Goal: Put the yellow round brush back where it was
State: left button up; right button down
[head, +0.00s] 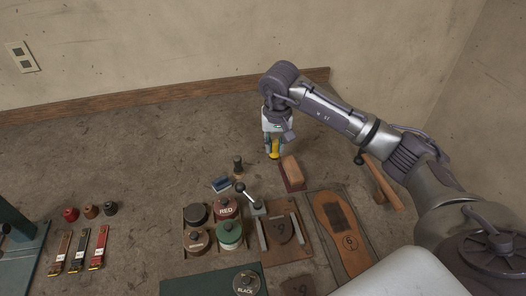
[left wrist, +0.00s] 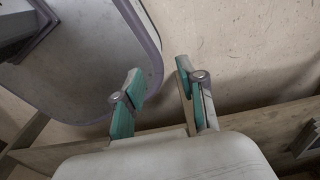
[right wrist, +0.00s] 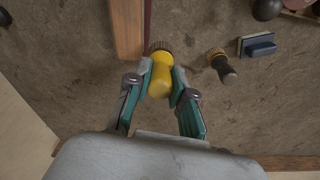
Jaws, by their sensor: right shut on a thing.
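The yellow round brush (right wrist: 159,78) has a yellow handle and a dark bristle end. It also shows in the head view (head: 273,152), low over the surface near the back edge. My right gripper (right wrist: 160,83) is shut on its yellow handle, with a finger on each side. In the head view my right gripper (head: 273,143) points down. I cannot tell whether the brush touches the surface. My left gripper (left wrist: 155,85) shows in the left wrist view with its fingers apart and nothing between them; it is not in the head view.
A wooden block brush (head: 291,172) lies just right of the yellow brush. A small dark round brush (head: 238,166) and a blue block (head: 221,184) stand to its left. Labelled spools (head: 228,208), a lever and a sole template (head: 342,232) lie in front. The surface behind and left is clear.

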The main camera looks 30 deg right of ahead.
jog(key=f, duration=0.1)
jog(key=w+a+f+p, duration=0.1)
jog(key=f, duration=0.1)
jog(key=w+f+p, duration=0.1)
jog(key=f, duration=0.1)
jog(key=shift+w+a, duration=0.25)
jog(key=shift+a, duration=0.15)
jog(key=shift+f, duration=0.6)
jog(key=c, duration=1.5)
grip_release()
jog(key=o, duration=0.5)
pick_arm(q)
jog(key=shift+w+r, duration=0.75)
jog(key=shift+r, duration=0.3)
